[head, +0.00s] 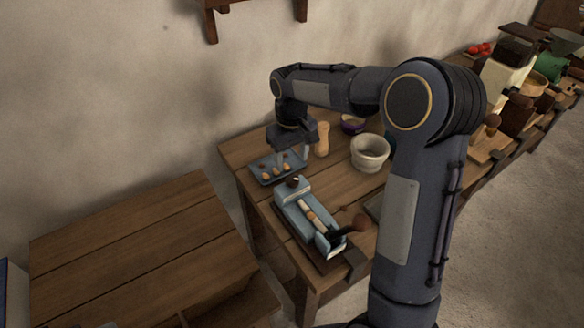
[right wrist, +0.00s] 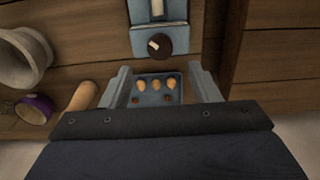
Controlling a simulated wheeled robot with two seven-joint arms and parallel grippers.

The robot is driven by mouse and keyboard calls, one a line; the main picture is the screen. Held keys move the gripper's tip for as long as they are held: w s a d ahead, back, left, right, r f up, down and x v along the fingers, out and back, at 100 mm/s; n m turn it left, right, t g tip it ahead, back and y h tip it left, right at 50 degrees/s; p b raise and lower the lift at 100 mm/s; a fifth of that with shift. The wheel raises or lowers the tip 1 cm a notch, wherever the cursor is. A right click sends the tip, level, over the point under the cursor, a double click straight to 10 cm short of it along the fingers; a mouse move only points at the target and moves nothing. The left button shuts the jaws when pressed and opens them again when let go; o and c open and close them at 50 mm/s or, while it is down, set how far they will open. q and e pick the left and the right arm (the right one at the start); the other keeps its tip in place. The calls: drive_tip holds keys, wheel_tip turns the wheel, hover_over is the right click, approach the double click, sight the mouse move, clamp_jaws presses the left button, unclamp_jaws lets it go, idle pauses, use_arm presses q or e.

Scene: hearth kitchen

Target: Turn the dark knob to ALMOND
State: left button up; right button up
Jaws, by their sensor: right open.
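The dark knob (right wrist: 160,49) is round, with a pale pointer mark toward its upper left in the right wrist view. It sits on the end of a light-blue device (head: 292,212) on the wooden table, and the knob also shows small in the head view (head: 295,181). No ALMOND label is readable. My right gripper (head: 291,158) is open and empty, pointing down above a blue tray near the knob. In the right wrist view its two fingers (right wrist: 160,72) are spread, with the knob beyond their tips, not between them. My left gripper is not in view.
The blue tray (head: 262,176) holds several nuts. A wooden pestle-like piece (head: 322,139), a pale mortar (head: 370,153) and a purple bowl (head: 352,124) stand behind. A dark lever with a wooden ball (head: 361,223) projects from the device's front end. A lower wooden table (head: 130,245) is at left.

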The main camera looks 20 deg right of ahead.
sight(292, 179)
wheel_tip(292, 179, down, 7)
drive_tip(key=shift+s, duration=0.15)
drive_tip(key=c, duration=1)
